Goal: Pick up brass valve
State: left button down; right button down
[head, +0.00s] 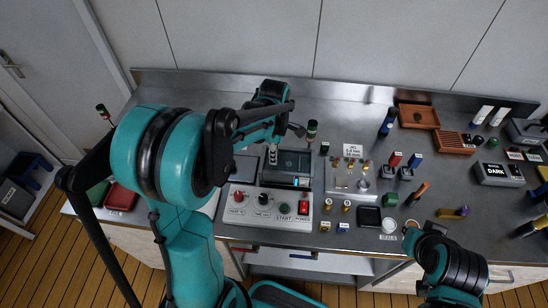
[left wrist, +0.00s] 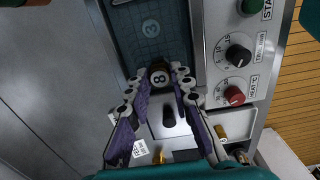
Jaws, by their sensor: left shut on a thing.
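I cannot tell whether this piece is the brass valve. Small brass-coloured pieces (head: 326,205) stand in front of the metal fixture plate; brass also shows below the fingers (left wrist: 160,155). My right gripper (head: 411,236) is at the lower right, its fingers too small and dark to read.
The control unit (head: 240,219) has knobs, a green start button and a red switch. A black tray (head: 369,217), a green block (head: 390,199) and wooden trays (head: 418,117) are to the right. The steel counter behind is largely clear.

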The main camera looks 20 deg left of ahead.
pick_arm(q)
jog(key=d+r+p, duration=0.1)
jog(key=d+r, duration=0.2)
jog(key=d, duration=0.3)
jog(key=s+d+r+p, duration=0.1)
jog(key=d+r, duration=0.3)
jog(key=d, duration=0.1)
jog(key=shift+d+r, duration=0.25)
jog(key=shift+d, duration=0.15)
